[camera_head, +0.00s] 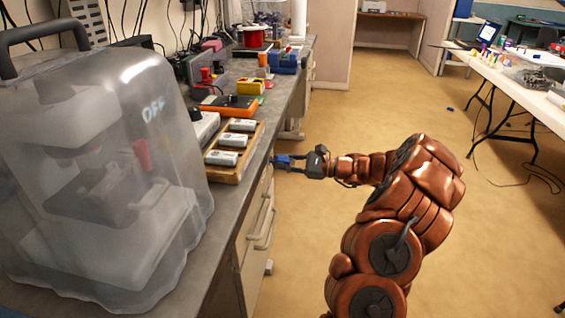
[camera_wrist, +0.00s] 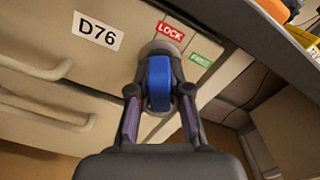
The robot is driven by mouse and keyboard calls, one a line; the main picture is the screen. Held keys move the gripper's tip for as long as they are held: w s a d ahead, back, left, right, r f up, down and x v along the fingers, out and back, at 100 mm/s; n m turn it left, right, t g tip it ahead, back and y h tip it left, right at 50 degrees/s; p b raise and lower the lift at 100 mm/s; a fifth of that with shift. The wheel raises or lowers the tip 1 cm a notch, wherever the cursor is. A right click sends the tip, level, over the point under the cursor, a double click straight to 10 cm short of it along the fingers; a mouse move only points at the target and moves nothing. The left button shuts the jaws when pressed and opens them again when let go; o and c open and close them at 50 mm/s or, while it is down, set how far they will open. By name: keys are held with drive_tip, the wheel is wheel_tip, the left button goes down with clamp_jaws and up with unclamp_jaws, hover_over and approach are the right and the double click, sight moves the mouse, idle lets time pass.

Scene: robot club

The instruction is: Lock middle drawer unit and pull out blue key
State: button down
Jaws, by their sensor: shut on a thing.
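The blue key (camera_wrist: 159,84) sits at a round metal lock (camera_wrist: 158,47) on the upper right of a drawer unit front (camera_wrist: 60,65). A red LOCK label (camera_wrist: 171,32) is above the lock and a green label (camera_wrist: 201,60) is to its right. My gripper (camera_wrist: 160,97) is shut on the key, with a finger on each side of it. The key's tip is hidden, so I cannot tell how deep it sits. In the head view my gripper (camera_head: 300,162) is at the bench side, with blue showing at its fingers.
A D76 label (camera_wrist: 98,31) and a drawer handle (camera_wrist: 38,66) are left of the lock. The bench top (camera_head: 262,110) overhangs above, with a wooden tray (camera_head: 228,175) near its edge. A covered machine (camera_head: 110,180) stands at the left.

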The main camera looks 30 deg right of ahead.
drive_tip(key=shift+f+n+b, duration=0.15)
drive_tip(key=shift+n+b, duration=2.55)
drive_tip(key=shift+b, duration=1.75)
drive_tip(key=shift+n+b, duration=0.8)
drive_tip(key=shift+b, duration=0.35)
drive_tip(key=shift+n+b, duration=2.2)
drive_tip(key=shift+b, duration=1.5)
drive_tip(key=shift+p+v, duration=0.3)
drive_tip(key=shift+v, duration=0.5)
